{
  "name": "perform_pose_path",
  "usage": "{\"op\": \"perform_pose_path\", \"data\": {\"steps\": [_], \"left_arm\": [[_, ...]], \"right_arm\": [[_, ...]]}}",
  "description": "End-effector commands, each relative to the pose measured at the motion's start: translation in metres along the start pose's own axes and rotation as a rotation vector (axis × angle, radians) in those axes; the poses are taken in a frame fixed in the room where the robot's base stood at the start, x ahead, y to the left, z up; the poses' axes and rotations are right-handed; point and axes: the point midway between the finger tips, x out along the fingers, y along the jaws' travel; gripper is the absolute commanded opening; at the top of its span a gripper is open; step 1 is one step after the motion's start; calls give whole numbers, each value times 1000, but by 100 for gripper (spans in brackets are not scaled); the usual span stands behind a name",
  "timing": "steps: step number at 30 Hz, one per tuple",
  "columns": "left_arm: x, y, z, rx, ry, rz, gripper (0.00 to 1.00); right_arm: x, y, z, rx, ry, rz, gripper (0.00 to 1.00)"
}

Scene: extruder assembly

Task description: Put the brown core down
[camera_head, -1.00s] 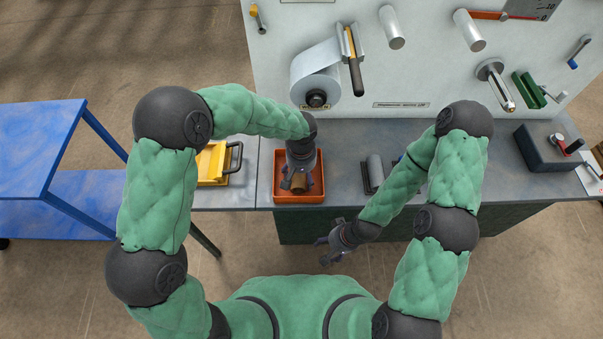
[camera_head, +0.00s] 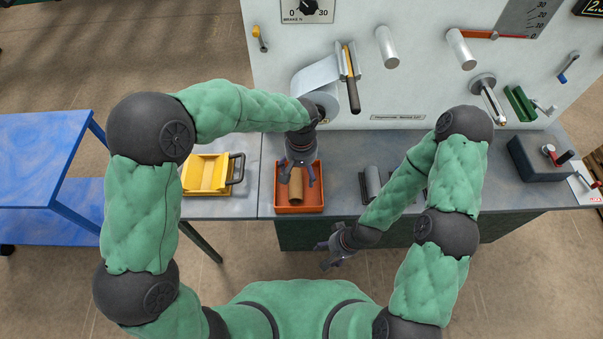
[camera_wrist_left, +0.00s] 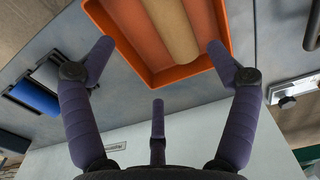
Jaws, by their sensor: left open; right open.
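The brown core (camera_head: 296,187) is a short tube lying in the orange tray (camera_head: 299,210) on the bench. In the left wrist view the core (camera_wrist_left: 172,27) lies inside the tray, whose rim (camera_wrist_left: 181,74) shows at the top. My left gripper (camera_head: 298,172) is open above the tray, at the far end of the core. In the left wrist view its fingers (camera_wrist_left: 157,62) are spread and hold nothing. My right gripper (camera_head: 327,255) is open and empty in front of the bench's front edge.
A yellow holder (camera_head: 207,174) with a dark handle stands left of the tray. Grey rollers (camera_head: 372,183) lie to the right, partly behind my right arm. A wall panel with a white film roll (camera_head: 317,88) rises behind. A blue table (camera_head: 40,150) stands far left.

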Motion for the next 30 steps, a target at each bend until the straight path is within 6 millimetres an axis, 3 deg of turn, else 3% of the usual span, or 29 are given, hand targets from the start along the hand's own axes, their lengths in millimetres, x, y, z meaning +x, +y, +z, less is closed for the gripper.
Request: {"op": "perform_pose_path", "data": {"steps": [1,7,30], "left_arm": [[-10,0,0,0,1,0,88],[-24,0,0,-1,0,0,88],[-24,0,0,-1,-1,0,88]], "right_arm": [[-4,-2,0,0,0,0,70],[-8,-3,0,0,0,0,70],[-8,-3,0,0,0,0,70]]}}
